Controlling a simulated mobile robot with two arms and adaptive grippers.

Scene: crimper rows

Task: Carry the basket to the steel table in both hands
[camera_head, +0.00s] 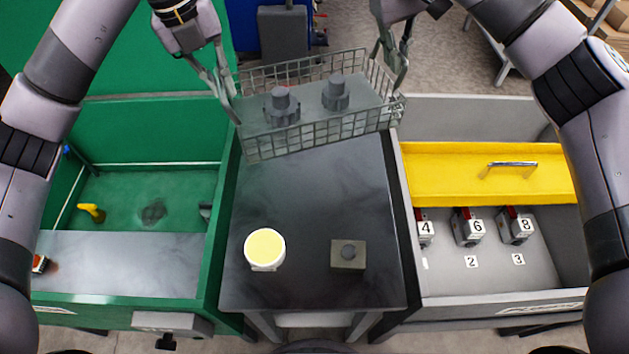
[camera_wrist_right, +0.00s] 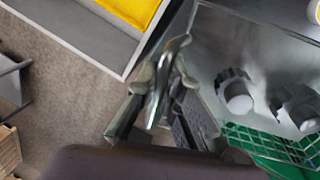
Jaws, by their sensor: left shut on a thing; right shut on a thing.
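The grey wire basket (camera_head: 320,124) is at the far end of the dark steel table (camera_head: 315,195), tilted in the picture with its right side higher. Two grey knobbed parts (camera_head: 283,106) (camera_head: 336,93) stand inside it. My left gripper (camera_head: 228,92) is shut on the basket's left end. My right gripper (camera_head: 397,62) is shut on its right end. In the right wrist view the right gripper's fingers (camera_wrist_right: 163,98) close around a shiny metal handle (camera_wrist_right: 168,75). I cannot tell whether the basket's bottom touches the table.
A yellow-topped round thing (camera_head: 265,248) and a small square block (camera_head: 348,255) stand on the table's near half. A green bin (camera_head: 150,185) is on the left. A grey bin with a yellow panel (camera_head: 487,172) and numbered units (camera_head: 467,227) is on the right.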

